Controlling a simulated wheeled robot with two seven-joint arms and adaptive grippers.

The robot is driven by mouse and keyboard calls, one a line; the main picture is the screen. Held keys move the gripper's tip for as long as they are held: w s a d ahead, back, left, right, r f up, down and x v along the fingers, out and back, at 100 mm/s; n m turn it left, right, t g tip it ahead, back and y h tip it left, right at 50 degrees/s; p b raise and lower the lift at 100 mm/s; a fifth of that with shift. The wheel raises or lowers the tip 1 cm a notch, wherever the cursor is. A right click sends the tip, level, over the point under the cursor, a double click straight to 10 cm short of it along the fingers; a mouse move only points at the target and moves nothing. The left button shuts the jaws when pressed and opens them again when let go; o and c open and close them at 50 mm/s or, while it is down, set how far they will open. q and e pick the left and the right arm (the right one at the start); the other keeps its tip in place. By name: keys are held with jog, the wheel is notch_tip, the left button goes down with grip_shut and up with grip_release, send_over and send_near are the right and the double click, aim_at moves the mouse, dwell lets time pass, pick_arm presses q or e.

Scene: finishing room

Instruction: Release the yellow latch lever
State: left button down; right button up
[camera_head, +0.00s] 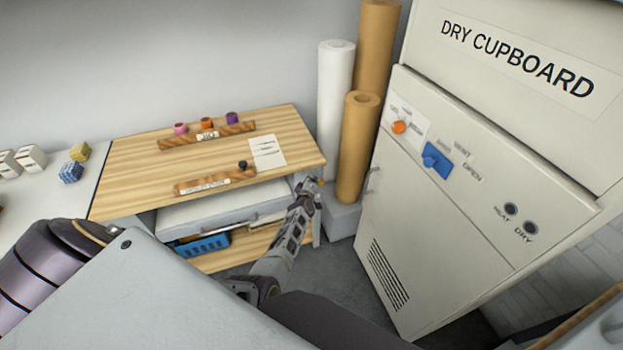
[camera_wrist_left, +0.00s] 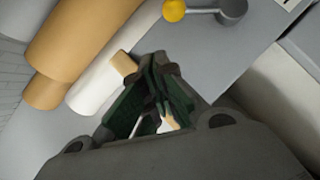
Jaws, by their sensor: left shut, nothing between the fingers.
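The yellow latch lever shows in the left wrist view as a yellow ball knob (camera_wrist_left: 174,10) on a short grey rod that runs to a round grey hub (camera_wrist_left: 232,12). It is mounted on a light grey surface at the top edge of that view. In the head view I cannot make the lever out clearly. My left gripper (camera_head: 311,187) is near the right front corner of the wooden bench, left of the dry cupboard. In the left wrist view its dark fingers (camera_wrist_left: 157,62) are shut and empty, below and left of the yellow knob, apart from it. My right gripper is not in view.
The wooden bench (camera_head: 125,170) carries coloured rolls, racks and a paper sheet. Brown rolls (camera_head: 357,150) and a white roll (camera_head: 335,100) stand behind the gripper. The dry cupboard (camera_head: 440,220) has an orange knob (camera_head: 399,127) and a blue switch (camera_head: 437,160). Grey floor lies between bench and cupboard.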

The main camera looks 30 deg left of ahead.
pick_arm(q)
jog(key=d+r+p+v, duration=0.1)
jog(key=p+v, duration=0.5)
jog(key=v, duration=0.2)
jog(key=shift+r+p, duration=0.3)
jog(key=shift+p, duration=0.1)
dwell(0.5)
dwell(0.6)
